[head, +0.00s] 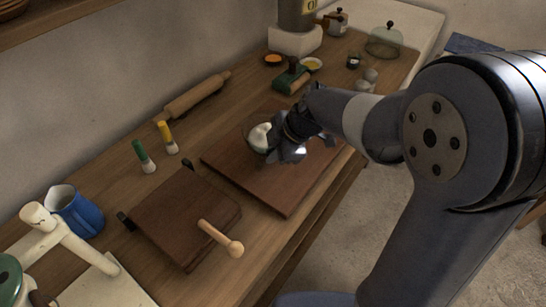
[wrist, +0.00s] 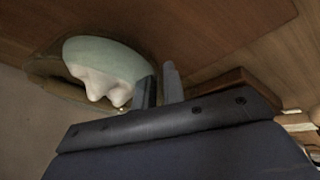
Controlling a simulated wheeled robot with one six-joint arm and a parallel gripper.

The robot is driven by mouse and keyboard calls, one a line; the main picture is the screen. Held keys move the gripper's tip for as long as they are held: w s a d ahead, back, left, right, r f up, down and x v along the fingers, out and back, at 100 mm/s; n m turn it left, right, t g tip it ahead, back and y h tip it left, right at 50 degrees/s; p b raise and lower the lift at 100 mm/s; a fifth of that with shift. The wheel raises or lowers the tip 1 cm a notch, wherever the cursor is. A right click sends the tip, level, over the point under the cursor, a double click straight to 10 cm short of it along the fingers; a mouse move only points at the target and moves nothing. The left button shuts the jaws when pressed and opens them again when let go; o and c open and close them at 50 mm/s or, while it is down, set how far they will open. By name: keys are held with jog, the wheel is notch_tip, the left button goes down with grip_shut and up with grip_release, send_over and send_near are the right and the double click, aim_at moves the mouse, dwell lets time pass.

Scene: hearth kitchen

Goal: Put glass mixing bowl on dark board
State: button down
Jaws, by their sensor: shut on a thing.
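The glass mixing bowl (head: 249,133) is clear, with a white lump inside. It is at or just above the larger reddish-brown board (head: 285,195); I cannot tell whether it touches. My gripper (head: 272,148) is shut on the bowl's right side and hides part of it. In the wrist view the bowl (wrist: 42,80) with its white contents is left of my gripper's fingers (wrist: 159,88). A smaller, darker board (head: 170,222) with dark end handles lies nearer on the counter, left of the larger board.
A wooden mallet-like tool (head: 220,238) lies on the smaller board's right edge. A green tool (head: 291,79) is behind the larger board.

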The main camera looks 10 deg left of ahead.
jog(key=shift+f, duration=1.2)
jog(key=shift+f, duration=0.15)
jog(key=c, duration=1.5)
grip_release()
jog(key=shift+r, duration=0.25)
jog(key=v, duration=1.2)
